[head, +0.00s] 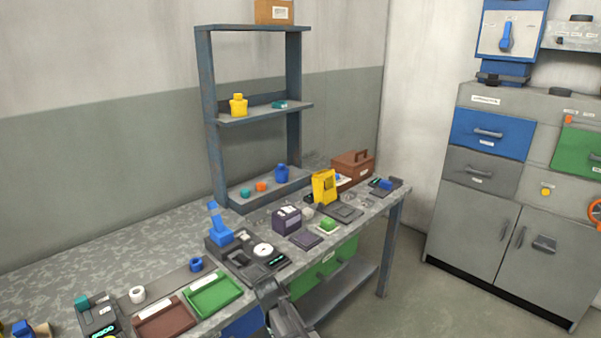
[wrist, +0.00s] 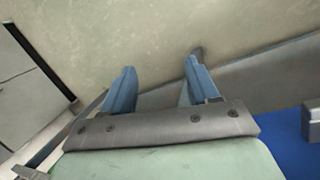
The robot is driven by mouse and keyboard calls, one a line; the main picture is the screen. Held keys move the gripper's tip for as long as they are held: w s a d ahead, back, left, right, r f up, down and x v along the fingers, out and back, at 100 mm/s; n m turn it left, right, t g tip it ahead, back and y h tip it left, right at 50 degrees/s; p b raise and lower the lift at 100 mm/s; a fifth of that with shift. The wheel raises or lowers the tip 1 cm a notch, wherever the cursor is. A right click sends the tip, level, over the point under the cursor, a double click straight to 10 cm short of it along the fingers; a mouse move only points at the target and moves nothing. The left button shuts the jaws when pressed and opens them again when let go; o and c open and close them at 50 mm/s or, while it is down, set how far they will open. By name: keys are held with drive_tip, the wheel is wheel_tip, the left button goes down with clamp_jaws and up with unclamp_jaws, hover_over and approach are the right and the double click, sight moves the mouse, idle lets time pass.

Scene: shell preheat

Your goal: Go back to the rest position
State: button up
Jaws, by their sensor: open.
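My gripper (wrist: 157,66) shows in the wrist view with its two blue fingers spread apart. Nothing is between them. Behind the fingers is plain pale floor, and no object touches them. In the head view a dark grey part of my arm shows at the bottom centre, in front of the workbench (head: 190,225). I cannot make out the fingers there.
Along the bench lie a green tray (head: 213,294), a brown tray (head: 163,318), a blue-handled device (head: 220,225) and a yellow device (head: 324,187). A shelf rack (head: 213,120) stands behind. A grey cabinet (head: 470,220) stands right, with open floor between.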

drive_tip(key=s+d+f+m+g, duration=0.1)
drive_tip(key=s+d+f+g, duration=0.1)
drive_tip(key=s+d+f, duration=0.85)
drive_tip(key=s+d+f+m+g+y, duration=0.1)
drive_tip(key=s+d+f, duration=0.2)
drive_tip(key=s, duration=0.6)
drive_tip(key=s+d+f+m+g+y, duration=0.1)
drive_tip(key=s+d+f+g, duration=0.1)
drive_tip(key=s+f, duration=0.6)
drive_tip(key=s+d+f+m+g+y, duration=0.1)
drive_tip(key=s+d+f, duration=0.3)
drive_tip(key=s, duration=0.5)
drive_tip(key=shift+s+d+f+m+g, duration=0.2)
drive_tip(key=shift+s+f+m+g, duration=0.15)
drive_tip(key=shift+f, duration=0.55)
